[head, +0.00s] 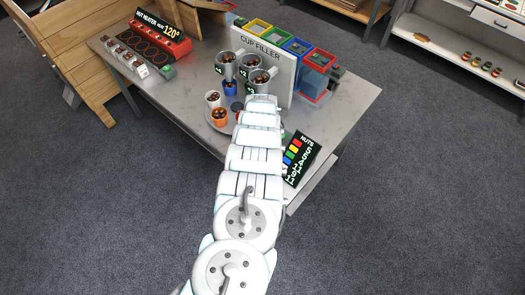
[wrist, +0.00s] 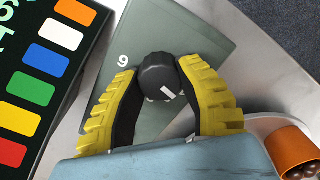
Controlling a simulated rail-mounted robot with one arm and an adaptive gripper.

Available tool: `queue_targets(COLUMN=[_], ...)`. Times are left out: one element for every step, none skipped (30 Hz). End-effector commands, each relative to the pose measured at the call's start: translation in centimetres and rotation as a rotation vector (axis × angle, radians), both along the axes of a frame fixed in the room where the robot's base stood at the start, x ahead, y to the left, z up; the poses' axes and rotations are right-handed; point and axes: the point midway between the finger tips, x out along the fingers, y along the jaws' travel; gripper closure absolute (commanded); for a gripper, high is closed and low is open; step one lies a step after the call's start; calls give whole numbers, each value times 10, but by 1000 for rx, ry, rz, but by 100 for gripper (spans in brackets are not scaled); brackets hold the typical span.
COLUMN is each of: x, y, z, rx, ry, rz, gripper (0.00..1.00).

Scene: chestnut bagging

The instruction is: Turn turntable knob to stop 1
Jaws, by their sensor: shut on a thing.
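In the wrist view my gripper (wrist: 161,80) has its yellow, black-padded fingers on both sides of a round black knob (wrist: 160,75), shut on it. The knob has a white pointer mark on its face. It stands on a grey-green plate (wrist: 205,38) with a white "9" or "6" printed left of the knob. Other numbers on the plate are not visible. In the head view my arm hides the knob and the gripper. A round turntable (head: 213,127) shows left of my arm, carrying cups with nuts, one white (head: 213,99) and one orange (head: 220,117).
The cup filler (head: 270,65) stands behind, with grey cups (head: 225,66) at its front and coloured bins on top. A black nuts sign (head: 300,158) stands close to the right of my arm. A red nut heater (head: 148,45) sits at the table's left.

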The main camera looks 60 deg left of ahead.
Motion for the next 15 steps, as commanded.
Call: queue_targets(x=[0,0,0,0,0,0,0,0,0,0,0,0,0,0,0], y=[-1,-1,-1,-1,-1,-1,-1,-1,-1,-1,-1,-1,0,0,0], z=[-2,-2,-2,-2,-2,-2,-2,-2,-2,-1,-1,-1,-1,-1,-1], rx=[0,0,0,0,0,-1,-1,-1,-1,-1,0,-1,-1,0,0], ry=[0,0,0,0,0,0,0,0,0,0,0,0,0,0,0], rz=[-1,-1,-1,-1,-1,-1,-1,-1,-1,-1,-1,-1,-1,-1,-1], gripper=[99,99,99,99,60,48,40,31,31,31,31,31,31,31,31])
